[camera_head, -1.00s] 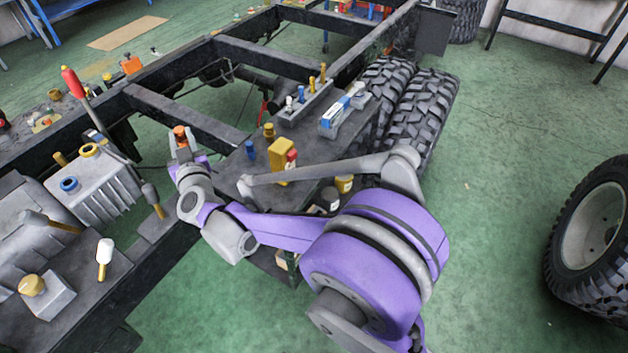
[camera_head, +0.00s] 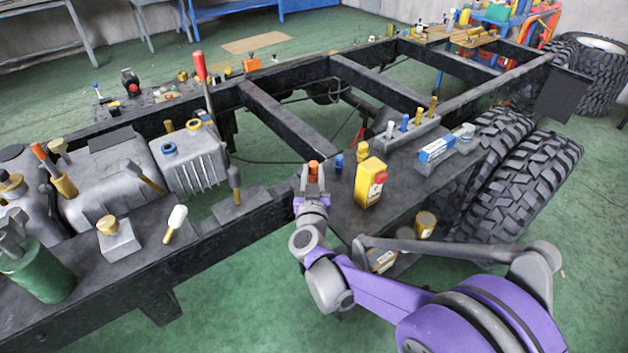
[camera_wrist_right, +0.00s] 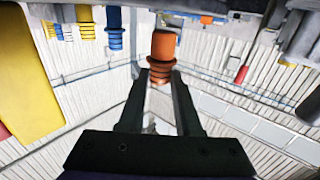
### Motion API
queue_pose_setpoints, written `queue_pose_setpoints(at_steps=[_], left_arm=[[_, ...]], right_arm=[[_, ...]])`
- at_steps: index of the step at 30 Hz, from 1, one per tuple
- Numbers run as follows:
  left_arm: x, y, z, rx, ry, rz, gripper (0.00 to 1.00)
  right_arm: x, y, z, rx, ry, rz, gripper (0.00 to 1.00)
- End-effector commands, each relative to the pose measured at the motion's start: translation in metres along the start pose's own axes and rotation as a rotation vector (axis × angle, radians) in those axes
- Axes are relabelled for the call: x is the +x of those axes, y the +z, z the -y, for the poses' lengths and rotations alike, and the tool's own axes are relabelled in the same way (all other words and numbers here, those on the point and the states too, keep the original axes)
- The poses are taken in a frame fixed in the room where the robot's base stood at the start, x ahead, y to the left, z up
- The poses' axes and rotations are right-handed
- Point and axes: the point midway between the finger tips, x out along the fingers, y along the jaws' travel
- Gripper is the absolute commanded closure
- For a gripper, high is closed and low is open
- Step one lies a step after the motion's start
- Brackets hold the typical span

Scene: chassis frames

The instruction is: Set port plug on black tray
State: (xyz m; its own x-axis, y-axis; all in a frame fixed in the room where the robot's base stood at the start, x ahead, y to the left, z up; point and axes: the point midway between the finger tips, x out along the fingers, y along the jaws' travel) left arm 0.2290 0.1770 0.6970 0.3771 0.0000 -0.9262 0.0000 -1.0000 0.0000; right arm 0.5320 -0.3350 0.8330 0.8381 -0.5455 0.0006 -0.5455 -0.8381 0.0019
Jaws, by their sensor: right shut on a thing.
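The port plug I take to be the orange ribbed plug (camera_head: 313,171), also in the right wrist view (camera_wrist_right: 163,55). My right gripper (camera_head: 313,190) is shut on it and holds it upright between its fingertips, beside the dark platform (camera_head: 385,205) in the middle of the truck frame. In the right wrist view, the two dark fingers (camera_wrist_right: 160,85) close on the plug's lower part. A dark tray-like surface (camera_head: 165,100) with several small items lies at the far left of the frame; I cannot tell whether it is the black tray. My left gripper is not in view.
A yellow box (camera_head: 369,184) and a blue plug (camera_head: 337,162) stand close to the right gripper on the platform. A grey holder (camera_head: 405,135) with several small tools is behind. A red-handled tool (camera_head: 202,75) stands upright at left. Large tyres (camera_head: 520,175) are at right.

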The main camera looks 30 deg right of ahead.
Motion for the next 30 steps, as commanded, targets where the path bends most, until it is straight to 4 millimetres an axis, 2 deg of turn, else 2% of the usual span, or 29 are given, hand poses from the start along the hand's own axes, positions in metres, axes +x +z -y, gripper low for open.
queue_pose_setpoints(at_steps=[1, 3, 14, 15, 20, 30], left_arm=[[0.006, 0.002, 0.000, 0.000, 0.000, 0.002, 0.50], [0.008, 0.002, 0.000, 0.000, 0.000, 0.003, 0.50], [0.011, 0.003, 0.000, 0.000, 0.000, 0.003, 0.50], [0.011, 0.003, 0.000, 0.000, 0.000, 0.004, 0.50], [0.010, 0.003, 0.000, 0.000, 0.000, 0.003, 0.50], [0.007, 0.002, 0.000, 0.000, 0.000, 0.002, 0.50]], right_arm=[[0.001, 0.011, 0.001, -0.001, 0.000, 0.001, 1.00], [0.001, 0.018, 0.001, -0.001, 0.000, 0.000, 1.00], [0.000, 0.021, 0.000, -0.001, 0.000, 0.000, 1.00], [0.000, 0.022, 0.000, -0.001, 0.000, 0.000, 0.65], [0.000, 0.021, 0.000, 0.000, 0.000, 0.000, 0.37], [0.000, 0.018, 0.000, 0.000, 0.000, 0.000, 0.37]])
